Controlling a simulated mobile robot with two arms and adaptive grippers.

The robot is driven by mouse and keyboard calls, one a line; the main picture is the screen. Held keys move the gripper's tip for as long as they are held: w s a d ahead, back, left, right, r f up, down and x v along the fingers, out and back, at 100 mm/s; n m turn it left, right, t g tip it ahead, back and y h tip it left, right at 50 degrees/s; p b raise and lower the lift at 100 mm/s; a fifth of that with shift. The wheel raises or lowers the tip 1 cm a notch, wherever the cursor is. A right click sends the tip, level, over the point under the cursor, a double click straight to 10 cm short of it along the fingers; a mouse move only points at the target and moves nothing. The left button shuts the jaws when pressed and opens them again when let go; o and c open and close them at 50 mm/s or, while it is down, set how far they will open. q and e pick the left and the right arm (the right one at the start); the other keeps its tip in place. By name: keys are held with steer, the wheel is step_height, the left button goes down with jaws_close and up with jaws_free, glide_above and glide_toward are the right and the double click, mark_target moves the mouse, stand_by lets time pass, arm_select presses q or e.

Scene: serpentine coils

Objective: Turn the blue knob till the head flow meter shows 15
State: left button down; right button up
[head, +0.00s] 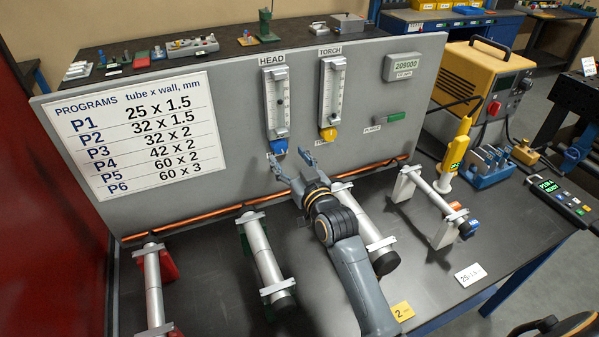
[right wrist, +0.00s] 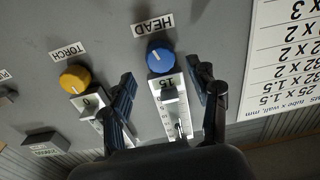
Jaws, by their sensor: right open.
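The head flow meter (head: 277,102) is a clear upright tube on the grey panel under the HEAD label. A dark float shows about midway up its tube; the scale is too small to read surely. The blue knob (head: 280,146) sits at its lower end, and shows whole in the right wrist view (right wrist: 160,57). My right gripper (head: 290,160) is open and empty, just below and in front of the blue knob. In the right wrist view its fingers (right wrist: 164,82) are spread to either side of the meter, short of the knob. My left gripper is not in view.
The torch flow meter (head: 332,95) with its yellow knob (head: 329,134) stands close to the right. A copper tube (head: 190,224) runs along the panel's foot. Several metal cylinders on stands (head: 262,250) fill the bench below. A programs chart (head: 140,130) hangs at left.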

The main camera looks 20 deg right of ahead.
steer(key=s, duration=0.7)
steer(key=shift+d, duration=0.25)
